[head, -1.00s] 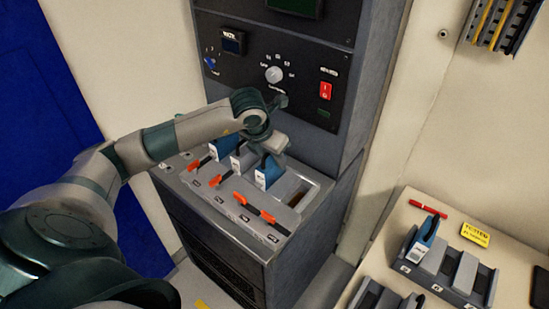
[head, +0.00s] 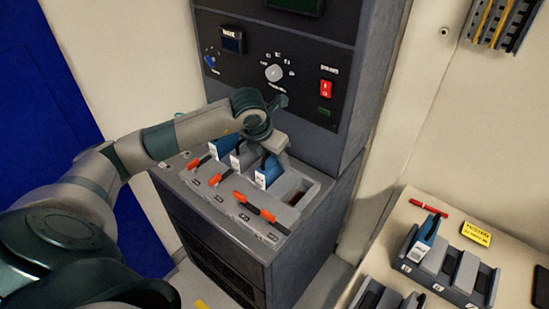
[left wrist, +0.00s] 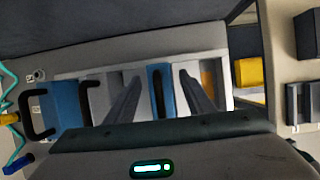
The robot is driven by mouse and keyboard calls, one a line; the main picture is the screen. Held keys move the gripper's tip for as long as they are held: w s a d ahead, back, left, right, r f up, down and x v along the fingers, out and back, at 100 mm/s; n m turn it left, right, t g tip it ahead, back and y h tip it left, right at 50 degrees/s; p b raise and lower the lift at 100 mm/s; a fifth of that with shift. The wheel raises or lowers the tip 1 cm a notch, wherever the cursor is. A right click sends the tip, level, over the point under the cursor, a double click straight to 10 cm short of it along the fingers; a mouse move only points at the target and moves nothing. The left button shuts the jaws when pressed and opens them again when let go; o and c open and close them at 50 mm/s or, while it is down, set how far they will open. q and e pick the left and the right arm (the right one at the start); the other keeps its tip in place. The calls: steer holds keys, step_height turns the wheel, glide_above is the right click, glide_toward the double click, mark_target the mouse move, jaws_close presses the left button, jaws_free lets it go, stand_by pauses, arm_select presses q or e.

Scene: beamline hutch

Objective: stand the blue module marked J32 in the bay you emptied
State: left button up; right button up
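A blue module (head: 267,173) with a white label stands upright in the rack's row of bays, under my left gripper (head: 271,153). In the left wrist view the open fingers (left wrist: 159,77) stand on both sides of this blue module (left wrist: 153,88) and its black handle, with gaps between. An empty bay (head: 297,197) lies to its right. To its left stand a grey module (head: 241,160) and another blue module (head: 222,148). Another blue module (head: 427,236) stands in a tray on the side bench. The labels are too small to read, so I cannot tell which is J32. My right gripper is out of view.
Orange-red levers (head: 246,202) line the front of the bays. The rack panel with a dial (head: 274,73) and red switch (head: 326,90) rises close behind. The bench tray (head: 459,289) has empty slots, with a yellow sign (head: 476,233) and a red pen (head: 428,208) behind it.

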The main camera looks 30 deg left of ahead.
arm_select(q)
steer(key=b+v, duration=0.3)
steer(key=v, duration=0.9)
steer(key=shift+r, duration=0.35)
steer(key=b+v, duration=0.1)
steer(key=v, duration=0.3)
steer(key=shift+s+r, duration=0.2)
steer(key=shift+r, duration=0.1)
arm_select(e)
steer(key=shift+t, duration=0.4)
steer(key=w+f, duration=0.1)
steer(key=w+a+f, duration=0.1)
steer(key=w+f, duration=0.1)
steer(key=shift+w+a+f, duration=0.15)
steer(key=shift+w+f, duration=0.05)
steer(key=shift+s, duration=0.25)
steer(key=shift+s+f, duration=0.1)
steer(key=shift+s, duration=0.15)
arm_select(q)
steer(key=shift+d+f, duration=0.1)
